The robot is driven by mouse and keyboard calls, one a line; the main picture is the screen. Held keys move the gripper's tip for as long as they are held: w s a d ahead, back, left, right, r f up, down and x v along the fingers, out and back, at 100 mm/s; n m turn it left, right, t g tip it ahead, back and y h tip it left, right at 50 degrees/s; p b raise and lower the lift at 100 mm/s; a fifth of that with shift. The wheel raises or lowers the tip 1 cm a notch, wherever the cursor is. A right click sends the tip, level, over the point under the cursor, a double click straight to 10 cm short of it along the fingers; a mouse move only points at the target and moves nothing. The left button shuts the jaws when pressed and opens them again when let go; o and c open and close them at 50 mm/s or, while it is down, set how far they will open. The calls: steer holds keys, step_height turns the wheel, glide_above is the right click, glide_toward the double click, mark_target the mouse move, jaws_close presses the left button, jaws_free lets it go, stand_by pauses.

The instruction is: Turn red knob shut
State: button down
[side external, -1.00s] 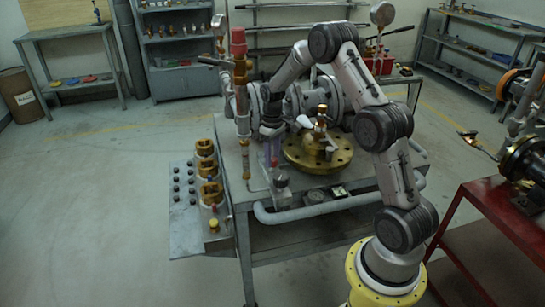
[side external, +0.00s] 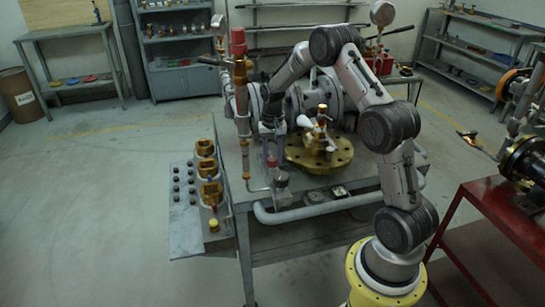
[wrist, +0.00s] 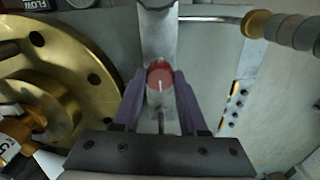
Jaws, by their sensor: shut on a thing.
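The red knob (wrist: 160,73) shows in the wrist view as a round red cap with a white mark on its side, on top of a grey fitting. The purple fingers of my gripper (wrist: 160,80) stand on its left and right sides, closed on it. In the side external view the knob (side external: 272,161) is a small red spot above the small valve block (side external: 280,180) at the table's front. My gripper (side external: 271,150) points down over it there. The finger contact is too small to make out from the side.
A brass flange (side external: 330,158) lies close right of my gripper in the side view. A tall pipe with a red top (side external: 238,45) stands close left. A panel (side external: 185,210) with brass valves is at the table's left. Gauges (side external: 313,195) lie along the front edge.

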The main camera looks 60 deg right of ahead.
mark_target(272, 159)
steer(key=shift+r+m, duration=0.1)
steer(key=shift+m, duration=0.2)
steer(key=shift+c, duration=2.2)
jaws_free()
step_height(272, 159, up, 14)
steer(key=s+a+r+n+t, duration=0.2)
steer(key=s+a+r+n, duration=0.25)
steer(key=s+a, duration=0.45)
steer(key=s+a+r+n+t, duration=0.25)
steer(key=s+a+r, duration=0.25)
steer(key=s+a, duration=0.4)
steer(key=s+a+f+n+t, duration=0.1)
steer(key=s+a+f+n, duration=0.1)
steer(key=s+a+n, duration=0.2)
steer(key=s+a, duration=0.1)
steer(key=s, duration=0.2)
steer(key=shift+a+f, duration=0.2)
steer(key=shift+a, duration=0.05)
